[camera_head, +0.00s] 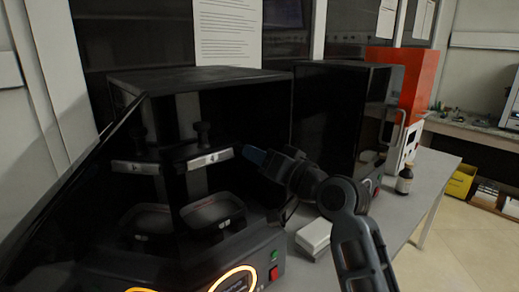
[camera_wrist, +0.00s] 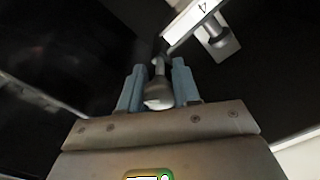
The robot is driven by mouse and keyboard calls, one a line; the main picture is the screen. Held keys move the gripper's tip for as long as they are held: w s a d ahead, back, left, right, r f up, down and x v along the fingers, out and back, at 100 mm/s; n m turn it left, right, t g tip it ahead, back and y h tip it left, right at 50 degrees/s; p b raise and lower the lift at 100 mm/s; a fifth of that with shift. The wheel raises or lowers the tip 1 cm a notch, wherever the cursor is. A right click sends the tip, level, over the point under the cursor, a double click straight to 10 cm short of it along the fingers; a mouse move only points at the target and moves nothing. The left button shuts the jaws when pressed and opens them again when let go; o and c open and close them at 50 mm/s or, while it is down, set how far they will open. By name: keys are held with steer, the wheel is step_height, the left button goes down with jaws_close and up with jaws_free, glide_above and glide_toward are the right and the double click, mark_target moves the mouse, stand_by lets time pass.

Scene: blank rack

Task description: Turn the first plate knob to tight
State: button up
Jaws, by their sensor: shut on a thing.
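An open black cabinet (camera_head: 183,84) holds a rack with two white-labelled plates, the left plate (camera_head: 128,168) and the right plate (camera_head: 209,160). Dark upright knobs stand above them, the left knob (camera_head: 140,134) and the right knob (camera_head: 203,133). My gripper (camera_head: 252,154) reaches in from the right, beside the right plate. In the wrist view my blue fingers (camera_wrist: 159,88) are shut on a small grey knob (camera_wrist: 158,94) with a rounded end. A white label marked 4 (camera_wrist: 198,10) and another metal knob (camera_wrist: 216,36) lie just beyond. I cannot tell which plate the held knob belongs to.
Two dark trays, the left tray (camera_head: 146,220) and the right tray (camera_head: 212,212), sit below the plates. A lit ring (camera_head: 234,277) and a red switch (camera_head: 273,273) are on the front panel. A second black cabinet (camera_head: 335,120), a white box (camera_head: 314,235) and a brown bottle (camera_head: 405,180) stand to the right.

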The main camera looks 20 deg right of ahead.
steer(key=m+p, duration=0.1)
steer(key=m, duration=0.3)
steer(key=shift+m+p, duration=0.3)
steer(key=shift+p, duration=0.1)
steer(key=m, duration=0.5)
steer(key=shift+m, duration=0.4)
steer(key=o, duration=1)
steer(key=shift+o, duration=0.2)
steer(key=b+v, duration=0.1)
steer(key=v, duration=0.6)
steer(key=shift+s, duration=0.35)
steer(key=shift+d, duration=0.1)
